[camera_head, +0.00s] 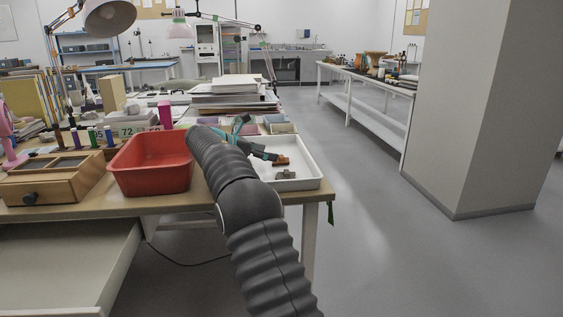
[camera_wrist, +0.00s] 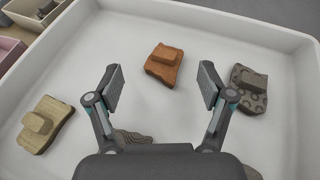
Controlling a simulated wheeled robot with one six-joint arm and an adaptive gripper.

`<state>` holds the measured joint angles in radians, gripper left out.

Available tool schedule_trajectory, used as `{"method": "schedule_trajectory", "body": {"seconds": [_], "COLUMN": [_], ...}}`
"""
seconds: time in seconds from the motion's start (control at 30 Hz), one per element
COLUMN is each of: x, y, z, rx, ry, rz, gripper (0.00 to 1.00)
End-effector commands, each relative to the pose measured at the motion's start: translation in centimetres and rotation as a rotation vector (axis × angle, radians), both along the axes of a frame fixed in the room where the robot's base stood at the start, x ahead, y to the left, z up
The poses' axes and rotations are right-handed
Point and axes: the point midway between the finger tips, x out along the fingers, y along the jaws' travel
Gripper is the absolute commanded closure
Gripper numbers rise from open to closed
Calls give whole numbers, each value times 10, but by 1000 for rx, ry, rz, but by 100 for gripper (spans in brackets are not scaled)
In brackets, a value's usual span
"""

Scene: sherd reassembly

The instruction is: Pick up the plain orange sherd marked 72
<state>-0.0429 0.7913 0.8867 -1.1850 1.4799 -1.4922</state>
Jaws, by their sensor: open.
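The plain orange sherd (camera_wrist: 163,66) lies in the white tray (camera_wrist: 283,40), with a raised block on its top. No number is legible on it. My gripper (camera_wrist: 160,76) is open and empty above the tray. In the wrist view the orange sherd lies between and slightly beyond the fingertips, touching neither. In the head view my gripper (camera_head: 262,150) is partly hidden by my arm, just left of the orange sherd.
A pale tan sherd (camera_wrist: 46,124) lies left, a dark patterned sherd (camera_wrist: 250,88) right, and a grey-brown sherd (camera_wrist: 132,137) is partly hidden below my gripper. A red bin (camera_head: 150,178) stands left of the tray. A card reading 72 (camera_head: 126,131) stands behind the bin.

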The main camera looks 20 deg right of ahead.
Motion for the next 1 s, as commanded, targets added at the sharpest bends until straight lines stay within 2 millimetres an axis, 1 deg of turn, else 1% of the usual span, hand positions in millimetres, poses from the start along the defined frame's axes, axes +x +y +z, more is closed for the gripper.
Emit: {"method": "schedule_trajectory", "body": {"seconds": [0.17, 0.3, 0.4, 0.57, 0.6, 0.67, 0.7, 0.77, 0.8, 0.83, 0.87, 1.0], "x": [-4, -3, -2, -2, -2, -2, -2, -2, -2, -2, -2, -2], "y": [-21, -38, -42, -42, -41, -42, -42, -42, -41, -41, -41, -41], "z": [-12, -20, -21, -21, -21, -21, -21, -21, -21, -21, -22, -23], "rx": [0, 0, 0, 0, 0, 0, 0, 0, 1, 1, 1, 2], "ry": [2, 1, 0, 0, 0, 0, 0, 0, 0, 0, 0, 1], "rz": [-2, -3, 0, 0, 0, 0, 0, 0, -1, -1, -1, -1], "gripper": [20, 20, 20, 20, 25, 40, 50, 65, 75, 82, 87, 88]}}
